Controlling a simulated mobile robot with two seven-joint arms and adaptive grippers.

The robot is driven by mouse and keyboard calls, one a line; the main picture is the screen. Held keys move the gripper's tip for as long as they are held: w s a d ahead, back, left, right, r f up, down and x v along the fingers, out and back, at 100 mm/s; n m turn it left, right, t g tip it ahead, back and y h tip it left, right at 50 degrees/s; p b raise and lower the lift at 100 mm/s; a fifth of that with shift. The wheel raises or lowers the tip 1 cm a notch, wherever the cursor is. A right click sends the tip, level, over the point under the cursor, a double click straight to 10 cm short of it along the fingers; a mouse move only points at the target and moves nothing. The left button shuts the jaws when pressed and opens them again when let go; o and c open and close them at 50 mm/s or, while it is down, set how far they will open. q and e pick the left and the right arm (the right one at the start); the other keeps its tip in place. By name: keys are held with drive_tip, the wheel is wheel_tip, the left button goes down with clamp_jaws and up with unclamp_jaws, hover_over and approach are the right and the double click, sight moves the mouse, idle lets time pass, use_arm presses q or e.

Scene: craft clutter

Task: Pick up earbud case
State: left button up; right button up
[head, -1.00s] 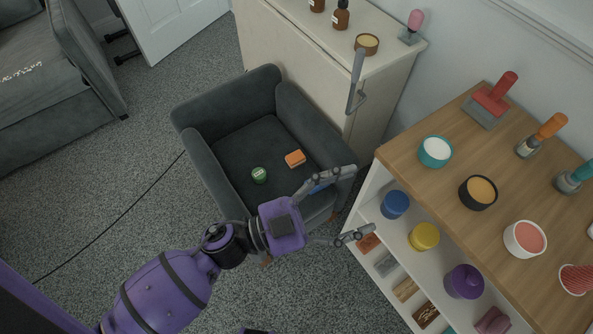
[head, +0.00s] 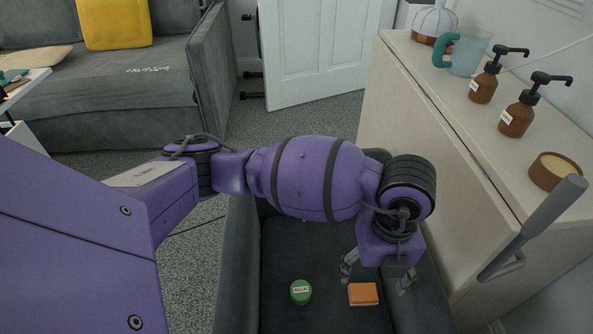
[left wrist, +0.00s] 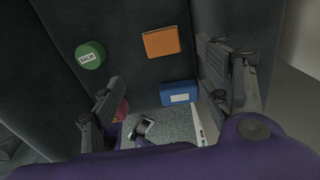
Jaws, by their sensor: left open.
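An orange block-shaped item (head: 363,294) with a pale lower edge lies on the dark armchair seat; it may be the earbud case, but I cannot tell for sure. It also shows in the left wrist view (left wrist: 161,42). My left gripper (head: 376,277) is open and empty, above the seat with its fingers pointing down around the near side of the item. In the left wrist view the open fingers (left wrist: 160,70) stand apart, touching nothing that I can see. My right gripper is not in view.
A green balm tin (head: 301,292) lies left of the orange item; it also shows in the left wrist view (left wrist: 90,55). A blue box with a white label (left wrist: 178,93) lies between the fingers' sides. A cream cabinet (head: 420,140) stands close on the right.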

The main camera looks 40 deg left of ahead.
use_arm(q)
drive_tip(key=w, duration=0.2)
drive_tip(key=b, duration=0.2)
hover_over(365, 291)
wheel_tip(365, 291, down, 6)
drive_tip(key=shift+s+r, duration=0.1)
drive_tip(key=shift+r, duration=0.05)
drive_tip(key=shift+f+b, duration=0.4)
drive_tip(key=shift+f, duration=0.05)
wheel_tip(365, 291, down, 5)
drive_tip(key=shift+f+b, duration=0.1)
drive_tip(key=shift+b, duration=1)
drive_tip(key=c, duration=1.1)
drive_tip(key=shift+c, duration=0.7)
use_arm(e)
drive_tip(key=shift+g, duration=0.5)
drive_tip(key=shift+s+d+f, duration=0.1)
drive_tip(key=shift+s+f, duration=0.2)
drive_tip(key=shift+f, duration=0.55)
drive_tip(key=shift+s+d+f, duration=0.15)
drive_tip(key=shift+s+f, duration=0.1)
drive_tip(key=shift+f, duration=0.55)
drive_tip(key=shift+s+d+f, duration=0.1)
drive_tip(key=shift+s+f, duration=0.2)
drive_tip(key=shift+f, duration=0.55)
